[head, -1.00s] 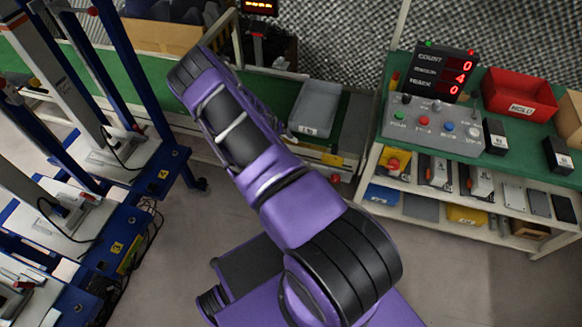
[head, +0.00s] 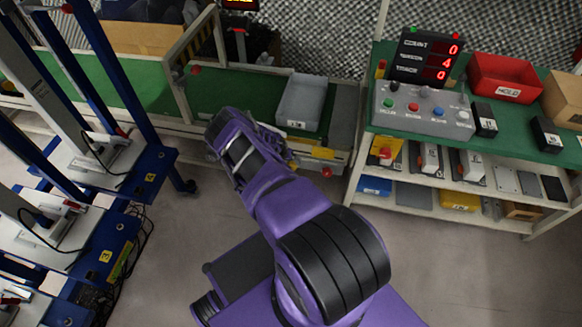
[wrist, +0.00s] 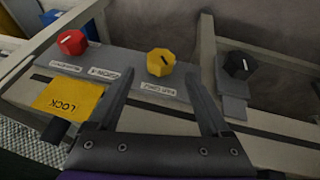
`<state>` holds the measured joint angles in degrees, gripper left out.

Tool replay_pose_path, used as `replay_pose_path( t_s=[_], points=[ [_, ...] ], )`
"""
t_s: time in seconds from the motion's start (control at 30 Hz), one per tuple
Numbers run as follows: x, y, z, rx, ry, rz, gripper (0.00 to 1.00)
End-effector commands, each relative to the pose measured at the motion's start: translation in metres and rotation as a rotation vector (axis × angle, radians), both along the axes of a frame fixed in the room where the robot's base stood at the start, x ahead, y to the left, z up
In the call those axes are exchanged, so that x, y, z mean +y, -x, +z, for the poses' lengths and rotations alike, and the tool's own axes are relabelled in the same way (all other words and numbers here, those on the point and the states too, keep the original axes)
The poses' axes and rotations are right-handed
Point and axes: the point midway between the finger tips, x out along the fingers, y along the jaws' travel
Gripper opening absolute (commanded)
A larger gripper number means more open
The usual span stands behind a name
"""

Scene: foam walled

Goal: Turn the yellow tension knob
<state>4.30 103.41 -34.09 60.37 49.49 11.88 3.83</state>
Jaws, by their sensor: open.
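The yellow knob (wrist: 160,62) shows in the wrist view, an angular knob with a pale mark on its face, mounted on a grey panel (wrist: 125,66) above a small white label. My gripper (wrist: 159,82) is open, with its two dark fingers reaching toward the panel. The yellow knob lies between the fingertips in the picture, a little beyond them, and I cannot tell any contact. Nothing is held. In the head view my arm hides the yellow knob and the gripper.
A red knob (wrist: 72,42) sits left of the yellow one and a black knob (wrist: 240,66) right. A yellow LOCK card (wrist: 68,97) lies near the red knob. A grey bin (head: 300,101) stands on the conveyor. A shelved bench (head: 450,150) stands to the right.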

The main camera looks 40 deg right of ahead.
Motion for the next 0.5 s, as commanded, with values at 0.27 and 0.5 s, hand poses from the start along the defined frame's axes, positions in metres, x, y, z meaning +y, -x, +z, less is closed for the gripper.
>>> replay_pose_path(
  t_s=[0.27, 0.5],
  points=[
    [-0.017, -0.006, -0.039, -0.002, 0.002, 0.001, 0.82],
    [-0.02, -0.007, -0.045, 0.0, 0.001, 0.001, 0.82]
  ],
)
